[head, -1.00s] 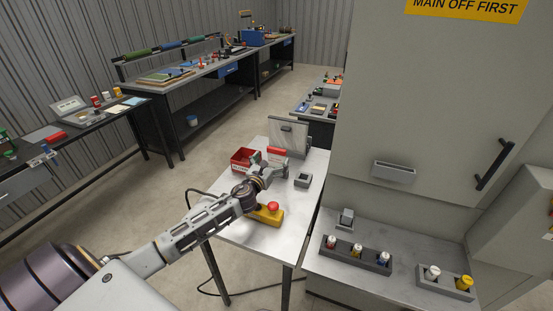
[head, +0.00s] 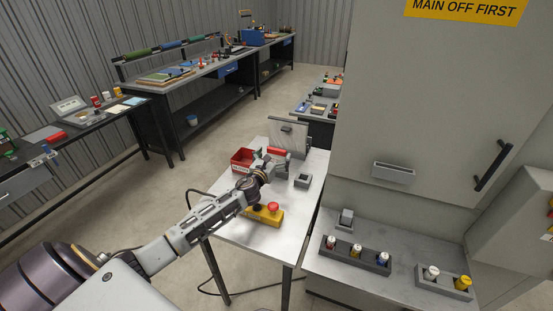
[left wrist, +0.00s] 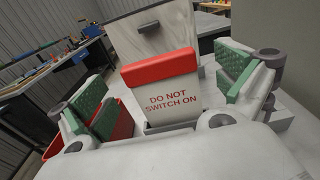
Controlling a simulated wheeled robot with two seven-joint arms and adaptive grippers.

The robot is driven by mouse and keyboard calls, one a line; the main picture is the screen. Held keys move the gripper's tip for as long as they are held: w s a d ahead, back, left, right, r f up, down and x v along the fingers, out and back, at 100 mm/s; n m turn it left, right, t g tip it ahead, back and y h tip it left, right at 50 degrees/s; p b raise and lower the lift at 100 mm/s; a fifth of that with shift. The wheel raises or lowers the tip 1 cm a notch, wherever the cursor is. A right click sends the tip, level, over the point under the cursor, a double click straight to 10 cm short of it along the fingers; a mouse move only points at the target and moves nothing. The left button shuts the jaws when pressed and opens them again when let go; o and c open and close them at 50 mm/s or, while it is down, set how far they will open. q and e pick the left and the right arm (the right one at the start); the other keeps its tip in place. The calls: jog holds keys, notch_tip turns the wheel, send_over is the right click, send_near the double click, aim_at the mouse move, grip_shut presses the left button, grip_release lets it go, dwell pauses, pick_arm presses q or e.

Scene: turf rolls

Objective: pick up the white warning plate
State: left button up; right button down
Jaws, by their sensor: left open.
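The white warning plate (left wrist: 170,102) has a red top edge and red letters reading DO NOT SWITCH ON. In the left wrist view it stands upright, its foot at a grey holder. In the head view its red top (head: 277,151) shows behind my gripper on the small table. My left gripper (head: 270,160) is open, and in the left wrist view its green-padded fingers (left wrist: 168,94) stand one on each side of the plate, apart from it. My right gripper is not in view.
A red bin (head: 242,160) stands left of the gripper. A grey panel (head: 289,137) stands behind the plate. A yellow box with a red button (head: 266,215) lies in front, and a small grey block (head: 303,180) to the right. A tall cabinet (head: 430,110) bounds the right.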

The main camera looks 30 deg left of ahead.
pick_arm(q)
jog(key=shift+w+a, duration=0.15)
jog(key=shift+w, duration=1.2)
jog(key=c, duration=1.1)
jog(key=shift+r, duration=0.15)
jog(key=shift+r+p, duration=0.85)
jog(key=shift+r, duration=4)
